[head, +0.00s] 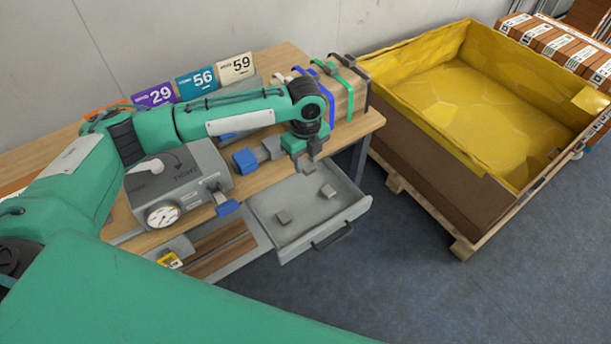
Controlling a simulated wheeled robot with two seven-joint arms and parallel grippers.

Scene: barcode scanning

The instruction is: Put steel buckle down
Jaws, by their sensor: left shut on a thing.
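My left gripper (307,163) points down above the back part of the open grey drawer (262,205). It is shut on a small grey piece, which I take to be the steel buckle; it is too small and too covered by the fingers to make out clearly. My right gripper is not in view.
A grey machine with a dial (190,182) stands on the wooden table, left of the drawer. Strapped boxes (345,85) stand at the table's back right. Numbered cards (196,83) line the back. A yellow-lined crate (480,100) is at the right. The floor before the drawer is clear.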

